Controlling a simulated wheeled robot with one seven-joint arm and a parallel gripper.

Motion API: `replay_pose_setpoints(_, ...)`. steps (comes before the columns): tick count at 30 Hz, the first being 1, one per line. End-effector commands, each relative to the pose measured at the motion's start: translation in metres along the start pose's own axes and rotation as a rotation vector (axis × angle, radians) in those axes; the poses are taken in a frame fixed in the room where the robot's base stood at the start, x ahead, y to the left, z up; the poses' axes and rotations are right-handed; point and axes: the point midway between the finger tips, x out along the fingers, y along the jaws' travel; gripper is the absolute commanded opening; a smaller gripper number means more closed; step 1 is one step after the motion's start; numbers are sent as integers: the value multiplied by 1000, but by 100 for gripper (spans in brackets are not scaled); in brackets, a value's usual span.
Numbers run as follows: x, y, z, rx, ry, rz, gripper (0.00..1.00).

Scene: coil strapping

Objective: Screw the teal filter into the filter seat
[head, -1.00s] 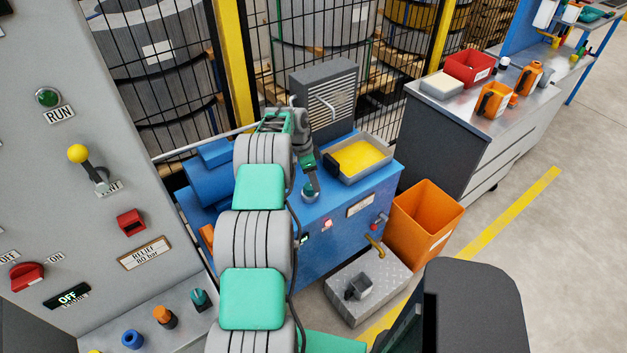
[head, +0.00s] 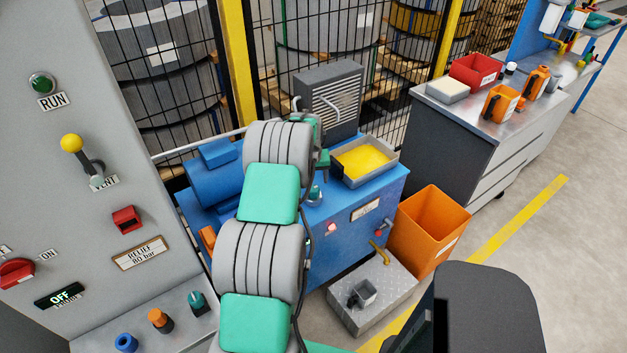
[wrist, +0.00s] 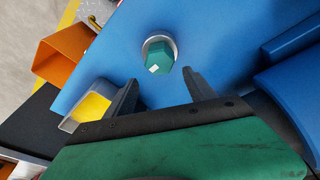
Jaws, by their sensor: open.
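The teal filter (wrist: 160,56) stands in a grey ring, the filter seat (wrist: 146,46), on the blue power unit's top in the wrist view. It looks roughly upright in the ring; how deep it sits I cannot tell. In the head view the filter (head: 315,193) is partly hidden by my arm. My gripper (wrist: 159,84) is open and empty, its two dark fingers apart, with the filter just beyond the gap between the fingertips.
A grey tray with a yellow bottom (head: 366,161) sits on the unit's right end. A blue motor (head: 212,178) lies on the left. A control panel (head: 95,150) is near on the left.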

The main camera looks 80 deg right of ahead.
Motion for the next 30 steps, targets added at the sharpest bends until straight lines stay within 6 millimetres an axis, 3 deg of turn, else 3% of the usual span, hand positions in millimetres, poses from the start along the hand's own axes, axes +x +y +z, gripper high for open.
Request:
replay_pose_setpoints(14,34,-2,8,4,-1,1,64)
replay_pose_setpoints(22,34,-2,8,5,-2,2,63)
replay_pose_setpoints(30,35,-1,9,8,-2,3,41)
